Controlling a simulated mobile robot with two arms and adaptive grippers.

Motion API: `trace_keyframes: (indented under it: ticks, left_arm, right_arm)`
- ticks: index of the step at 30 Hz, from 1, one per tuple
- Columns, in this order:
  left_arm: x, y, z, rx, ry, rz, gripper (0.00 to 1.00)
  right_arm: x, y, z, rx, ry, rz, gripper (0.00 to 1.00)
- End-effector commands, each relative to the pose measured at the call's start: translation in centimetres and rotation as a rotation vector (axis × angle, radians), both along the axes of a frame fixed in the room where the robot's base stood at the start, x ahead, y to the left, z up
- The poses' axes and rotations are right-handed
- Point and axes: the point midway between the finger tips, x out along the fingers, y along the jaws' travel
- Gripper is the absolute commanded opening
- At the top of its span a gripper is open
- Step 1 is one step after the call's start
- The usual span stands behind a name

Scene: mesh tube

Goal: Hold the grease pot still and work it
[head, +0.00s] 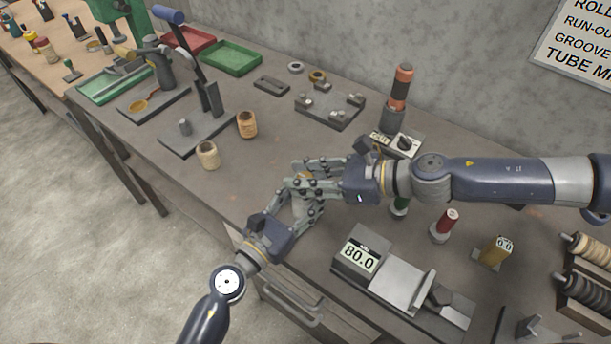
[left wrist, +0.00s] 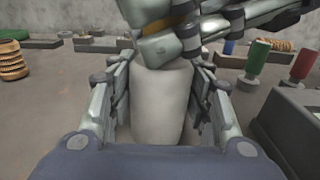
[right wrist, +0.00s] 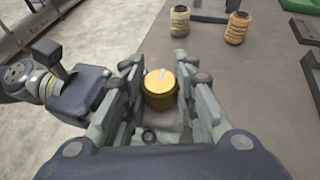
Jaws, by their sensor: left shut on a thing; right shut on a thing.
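The grease pot is a pale, cream-coloured cylinder with a brass-yellow lid. My left gripper (head: 303,208) is shut around the pot's body, which shows clearly in the left wrist view (left wrist: 162,105) between the two fingers. My right gripper (head: 306,181) comes in from the right, just above the left one, and is shut on the yellow lid (right wrist: 160,90). In the right wrist view the lid has a pale mark on top and the pot's body is mostly below it. In the head view the fingers hide most of the pot.
A display unit (head: 360,256) reading 80.0 stands right of the pot. Two spools, one pale (head: 208,155) and one orange-brown (head: 247,124), stand at left. The bench's front edge is close by.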

Motion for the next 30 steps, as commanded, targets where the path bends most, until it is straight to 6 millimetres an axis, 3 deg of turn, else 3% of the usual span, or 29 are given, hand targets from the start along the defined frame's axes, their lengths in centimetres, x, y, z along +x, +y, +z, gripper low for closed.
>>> trace_keyframes:
  ticks: [30]
  left_arm:
    - [-0.16,-0.28,0.02,-0.001,0.001,-0.007,0.13]
  right_arm:
    - [-0.23,0.42,-0.07,0.005,0.007,-0.864,0.02]
